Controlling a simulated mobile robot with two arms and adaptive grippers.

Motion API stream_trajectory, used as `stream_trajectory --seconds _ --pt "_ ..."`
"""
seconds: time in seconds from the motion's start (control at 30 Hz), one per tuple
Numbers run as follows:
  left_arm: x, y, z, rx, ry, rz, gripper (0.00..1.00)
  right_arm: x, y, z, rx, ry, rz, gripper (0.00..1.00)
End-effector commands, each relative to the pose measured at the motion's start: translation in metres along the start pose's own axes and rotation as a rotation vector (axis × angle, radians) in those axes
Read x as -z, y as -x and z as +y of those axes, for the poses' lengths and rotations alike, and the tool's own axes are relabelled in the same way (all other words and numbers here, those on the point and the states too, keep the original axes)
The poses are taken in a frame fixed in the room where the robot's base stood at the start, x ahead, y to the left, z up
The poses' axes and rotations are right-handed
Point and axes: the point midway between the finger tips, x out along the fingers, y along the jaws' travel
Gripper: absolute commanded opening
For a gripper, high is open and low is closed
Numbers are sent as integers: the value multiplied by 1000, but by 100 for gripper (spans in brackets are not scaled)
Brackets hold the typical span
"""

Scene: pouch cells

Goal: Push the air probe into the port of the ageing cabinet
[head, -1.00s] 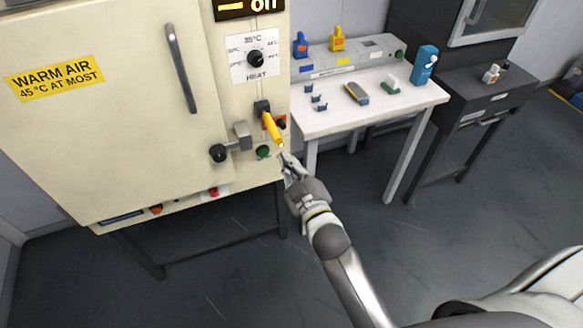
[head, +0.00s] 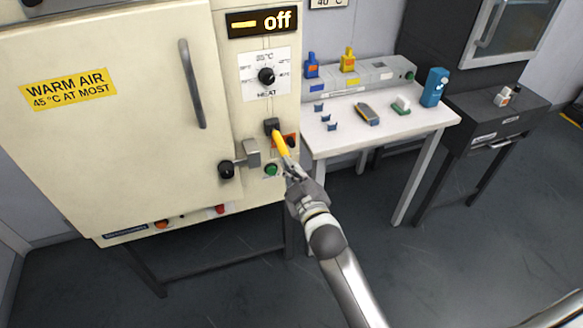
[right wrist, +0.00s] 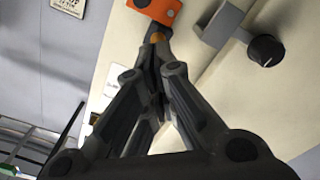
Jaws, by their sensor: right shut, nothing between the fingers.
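The cream ageing cabinet (head: 130,150) stands at the left in the head view. The yellow air probe (head: 280,144) sticks out, tilted downward, from a dark port block (head: 271,125) on the cabinet's right front strip. My right gripper (head: 290,166) is shut and empty, with its fingertips at the probe's outer end. In the right wrist view, the shut fingertips (right wrist: 156,52) line up with a small yellow-orange piece of the probe (right wrist: 156,37). I cannot tell whether they touch it. The probe's inner end is hidden. My left gripper is not in view.
An orange plate (head: 291,140) and green button (head: 271,169) sit close to the probe. The door latch with a black knob (head: 227,169) is left of them. The display (head: 262,21) reads off. A white bench (head: 390,125) with small items stands to the right.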

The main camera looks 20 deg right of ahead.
Motion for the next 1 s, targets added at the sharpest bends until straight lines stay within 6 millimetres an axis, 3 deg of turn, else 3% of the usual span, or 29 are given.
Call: stream_trajectory --seconds 1.0 --pt "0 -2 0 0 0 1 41 0 -17 0 0 0 -1 0"
